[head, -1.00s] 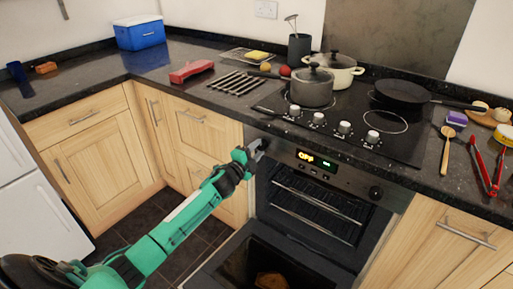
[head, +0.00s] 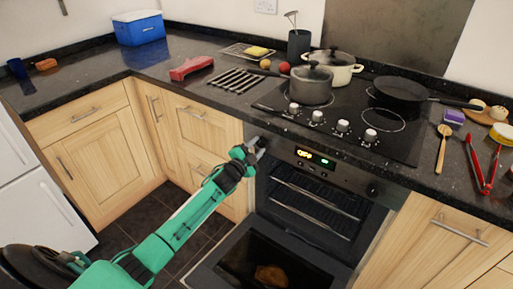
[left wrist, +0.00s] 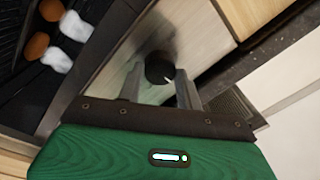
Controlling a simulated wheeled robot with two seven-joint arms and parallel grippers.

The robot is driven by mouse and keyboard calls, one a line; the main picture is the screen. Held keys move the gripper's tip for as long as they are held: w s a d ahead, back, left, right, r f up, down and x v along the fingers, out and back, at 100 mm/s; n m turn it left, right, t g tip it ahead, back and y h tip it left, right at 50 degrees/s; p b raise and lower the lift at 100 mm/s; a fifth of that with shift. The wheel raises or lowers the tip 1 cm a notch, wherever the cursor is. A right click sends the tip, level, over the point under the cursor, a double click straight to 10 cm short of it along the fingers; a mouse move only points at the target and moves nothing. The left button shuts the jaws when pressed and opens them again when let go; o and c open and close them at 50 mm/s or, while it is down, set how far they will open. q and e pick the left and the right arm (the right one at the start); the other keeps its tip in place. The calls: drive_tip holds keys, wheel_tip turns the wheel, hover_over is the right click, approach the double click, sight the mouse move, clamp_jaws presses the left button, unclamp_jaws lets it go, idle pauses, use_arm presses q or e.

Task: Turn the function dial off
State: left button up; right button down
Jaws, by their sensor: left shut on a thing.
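The function dial (left wrist: 158,68) is a round black knob with a white mark at the left end of the steel oven panel (head: 340,174). In the left wrist view it sits between my gripper's fingers. My left gripper (head: 260,145) is at this end of the panel, shut on the dial, and hides most of it in the head view. The left wrist view shows the gripper (left wrist: 159,88) with one finger on each side of the knob. The panel display (head: 312,157) is lit, with orange text that looks like OFF and green text. My right gripper is not in view.
The oven door (head: 225,270) hangs open below the panel, with a brown food item (head: 271,275) low at the oven. A second black knob (head: 373,190) is at the panel's right. Pots and a pan (head: 400,89) stand on the hob above.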

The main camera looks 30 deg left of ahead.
use_arm(q)
drive_tip(key=shift+f, duration=0.1)
drive_tip(key=o, duration=1)
drive_tip(key=shift+s, duration=0.15)
drive_tip(key=s, duration=0.4)
drive_tip(key=s+a, duration=0.1)
drive_tip(key=s, duration=0.8)
drive_tip(key=shift+s+a+f, duration=0.25)
drive_tip(key=shift+f, duration=0.1)
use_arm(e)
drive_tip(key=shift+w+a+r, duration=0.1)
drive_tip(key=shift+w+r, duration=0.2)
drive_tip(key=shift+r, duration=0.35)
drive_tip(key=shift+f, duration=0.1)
